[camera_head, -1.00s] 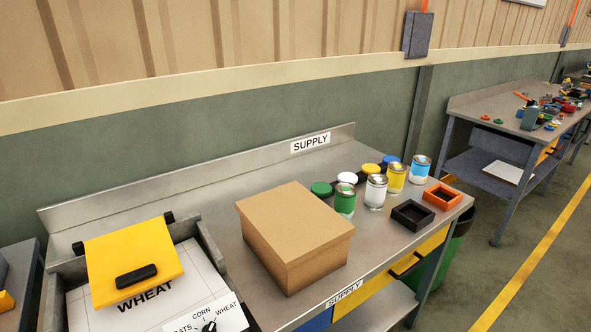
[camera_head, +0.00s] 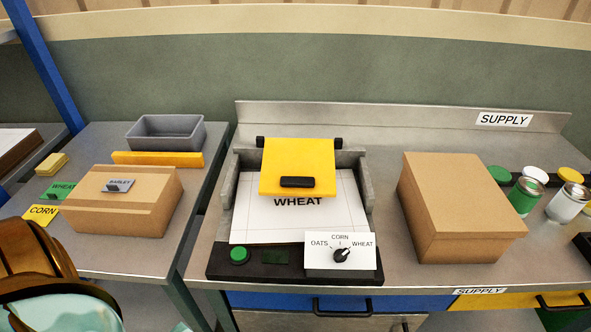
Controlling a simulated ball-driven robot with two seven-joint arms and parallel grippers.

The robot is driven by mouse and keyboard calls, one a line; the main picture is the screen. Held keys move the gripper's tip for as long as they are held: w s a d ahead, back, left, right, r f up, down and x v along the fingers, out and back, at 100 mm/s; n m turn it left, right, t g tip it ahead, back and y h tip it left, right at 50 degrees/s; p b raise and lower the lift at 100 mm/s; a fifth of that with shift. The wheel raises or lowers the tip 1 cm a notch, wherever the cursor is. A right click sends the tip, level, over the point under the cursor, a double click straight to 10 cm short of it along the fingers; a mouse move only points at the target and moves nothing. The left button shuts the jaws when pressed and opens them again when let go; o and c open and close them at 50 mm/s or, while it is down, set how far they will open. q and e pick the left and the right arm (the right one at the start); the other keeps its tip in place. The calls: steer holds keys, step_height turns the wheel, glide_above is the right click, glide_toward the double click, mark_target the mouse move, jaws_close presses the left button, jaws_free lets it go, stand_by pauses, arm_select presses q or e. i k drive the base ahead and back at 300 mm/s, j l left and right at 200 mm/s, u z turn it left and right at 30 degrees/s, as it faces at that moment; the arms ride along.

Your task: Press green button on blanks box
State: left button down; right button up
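A round green button (camera_head: 240,255) sits at the left end of the black front panel (camera_head: 262,271) of a grey machine on the metal bench. The machine holds a white sheet (camera_head: 250,210) marked WHEAT and has a yellow flap (camera_head: 298,160) with a black handle. A white dial plate (camera_head: 320,265) marked OATS, CORN and WHEAT with a black knob (camera_head: 342,256) is right of the button. I see no label reading blanks. Neither of my grippers is in view.
A closed cardboard box (camera_head: 460,205) stands right of the machine, with cans (camera_head: 568,203) beyond it. A side table at left holds a cardboard box (camera_head: 125,205), a grey bin (camera_head: 165,132) and coloured label cards (camera_head: 41,215). A gap separates the tables.

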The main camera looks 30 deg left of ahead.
mark_target(238, 254)
steer(key=u, duration=1.05)
